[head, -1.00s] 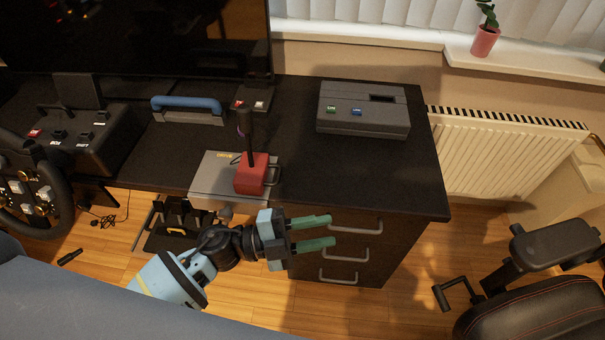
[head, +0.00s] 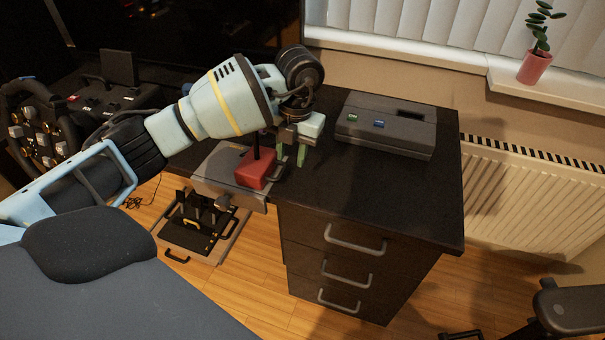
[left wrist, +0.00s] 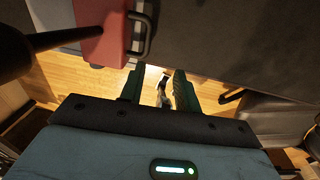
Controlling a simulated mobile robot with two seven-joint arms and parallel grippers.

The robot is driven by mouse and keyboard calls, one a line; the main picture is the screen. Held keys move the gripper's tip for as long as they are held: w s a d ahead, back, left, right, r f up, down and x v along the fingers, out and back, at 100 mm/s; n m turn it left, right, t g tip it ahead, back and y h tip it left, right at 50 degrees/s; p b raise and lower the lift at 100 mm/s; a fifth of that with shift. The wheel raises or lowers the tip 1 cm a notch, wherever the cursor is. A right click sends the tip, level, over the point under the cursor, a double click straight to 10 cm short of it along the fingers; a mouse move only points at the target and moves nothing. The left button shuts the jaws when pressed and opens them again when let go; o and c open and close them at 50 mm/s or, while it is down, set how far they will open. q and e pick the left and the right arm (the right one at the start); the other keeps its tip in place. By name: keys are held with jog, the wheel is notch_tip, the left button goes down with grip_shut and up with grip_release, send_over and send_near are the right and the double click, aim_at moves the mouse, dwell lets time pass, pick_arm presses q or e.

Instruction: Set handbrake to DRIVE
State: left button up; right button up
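The handbrake has a red base (head: 255,168) and a black lever on a grey mounting plate (head: 220,170) at the desk's front edge. My left arm hides the lever's upper part in the head view. No label on the plate is readable now. In the left wrist view the red base (left wrist: 98,30) and dark lever (left wrist: 40,42) are at upper left. My left gripper (head: 291,157) points down just right of the handbrake, its green fingers apart with nothing held. These fingers (left wrist: 158,85) also show apart in the left wrist view. My right gripper is not in view.
A grey box (head: 388,124) with green and blue buttons lies at the back of the black desk (head: 400,200). The desktop right of my gripper is clear. A steering wheel (head: 35,125) stands at left, and drawers (head: 350,265) are below the desktop.

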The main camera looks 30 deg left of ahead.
aim_at(282, 172)
pick_arm(q)
jog(key=shift+n+y, duration=0.3)
jog(key=shift+y, duration=0.2)
jog(key=shift+w+a+f, duration=0.1)
jog(key=shift+a+f, duration=0.4)
jog(key=shift+f, duration=0.5)
jog(key=shift+w+a+f, duration=0.1)
jog(key=shift+a+f, duration=0.35)
jog(key=shift+f, duration=0.6)
jog(key=shift+a+f, duration=0.5)
jog(key=shift+f, duration=0.5)
grip_shut()
